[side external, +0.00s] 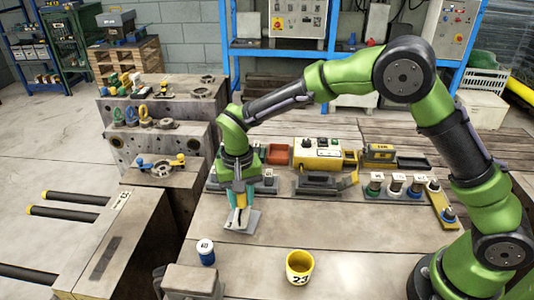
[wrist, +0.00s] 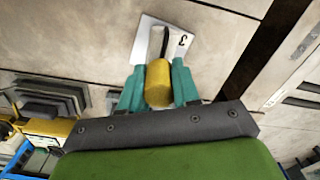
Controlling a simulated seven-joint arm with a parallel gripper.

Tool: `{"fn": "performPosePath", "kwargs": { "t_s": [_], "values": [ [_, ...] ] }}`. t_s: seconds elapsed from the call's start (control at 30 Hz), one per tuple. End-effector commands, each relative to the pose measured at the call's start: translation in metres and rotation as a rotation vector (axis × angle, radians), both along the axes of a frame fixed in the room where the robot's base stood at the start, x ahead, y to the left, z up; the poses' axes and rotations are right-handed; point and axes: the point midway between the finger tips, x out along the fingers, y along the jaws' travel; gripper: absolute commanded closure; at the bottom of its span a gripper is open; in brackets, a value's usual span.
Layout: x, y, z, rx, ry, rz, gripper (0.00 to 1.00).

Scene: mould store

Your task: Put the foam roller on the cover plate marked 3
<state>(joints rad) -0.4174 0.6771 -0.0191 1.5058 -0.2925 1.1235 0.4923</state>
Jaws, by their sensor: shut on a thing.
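My gripper (side external: 240,197) points down over the table, its teal fingers shut on a yellow cylinder (wrist: 158,84), which I take to be the foam roller. The wrist view also shows my gripper (wrist: 159,88) with the roller between the fingertips. The pale cover plate (side external: 242,222) lies flat on the table beneath; in the wrist view the plate (wrist: 183,54) carries a 3. A pale and dark strip shows between the roller and the plate; I cannot tell what it is. I cannot tell whether the roller touches the plate.
A yellow cup (side external: 299,267) and a blue, white-topped pot (side external: 206,252) stand nearer the front. Large mould blocks (side external: 150,130) rise at the left. Bare table lies right of the plate.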

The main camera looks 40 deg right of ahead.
Motion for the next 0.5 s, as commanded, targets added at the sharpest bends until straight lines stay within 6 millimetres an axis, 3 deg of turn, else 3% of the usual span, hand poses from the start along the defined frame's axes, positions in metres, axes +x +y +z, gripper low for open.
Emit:
{"fn": "performPosePath", "kwargs": {
  "t_s": [0.07,0.1,0.23,0.5],
  "values": [
    [-0.0003,-0.0001,-0.0029,-0.001,0.001,0.000,1.00],
    [-0.0003,-0.0001,-0.0028,-0.001,0.001,0.000,0.64],
    [-0.0003,-0.0001,-0.0026,-0.001,0.001,0.000,0.44],
    [-0.0001,-0.0001,-0.0021,-0.001,0.001,0.000,0.43]
  ]
}}
